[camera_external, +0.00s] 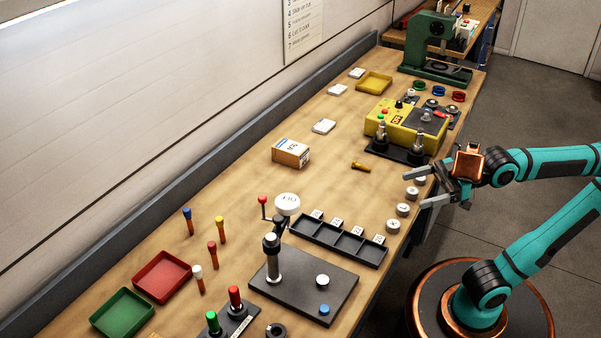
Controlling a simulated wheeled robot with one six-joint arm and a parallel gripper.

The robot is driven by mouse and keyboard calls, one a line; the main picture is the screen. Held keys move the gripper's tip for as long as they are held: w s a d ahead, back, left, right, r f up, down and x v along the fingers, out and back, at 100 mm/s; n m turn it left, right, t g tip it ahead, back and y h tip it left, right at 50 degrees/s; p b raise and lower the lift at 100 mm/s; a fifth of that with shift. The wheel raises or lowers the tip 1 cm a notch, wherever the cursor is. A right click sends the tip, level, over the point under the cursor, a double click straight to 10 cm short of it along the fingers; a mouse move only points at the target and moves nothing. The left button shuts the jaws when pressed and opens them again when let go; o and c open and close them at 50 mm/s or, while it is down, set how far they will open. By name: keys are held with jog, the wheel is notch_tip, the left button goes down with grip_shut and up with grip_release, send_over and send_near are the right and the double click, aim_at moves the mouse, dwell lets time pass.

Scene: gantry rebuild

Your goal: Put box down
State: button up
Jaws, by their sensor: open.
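A small cardboard box (291,153) with a white and blue label on top sits on the wooden workbench, left of the bench's middle line. It stands flat and apart from other things. My gripper (420,191) is at the bench's right edge, pointing left, with its two fingers spread and nothing seen between them. It is well to the right of the box and does not touch it.
A black compartment tray (338,239), a yellow control box (407,124) and a dark plate with a lever post (304,283) stand on the bench (240,180). Round labelled pieces (403,209) line the right edge near my gripper. Bare wood surrounds the box.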

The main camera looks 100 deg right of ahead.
jog(key=shift+n+t+y, duration=0.4)
jog(key=shift+t, duration=0.3)
jog(key=s, duration=0.1)
jog(key=s+a+f, duration=0.1)
jog(key=s+a, duration=0.1)
jog(key=shift+s+f, duration=0.2)
jog(key=shift+s, duration=0.15)
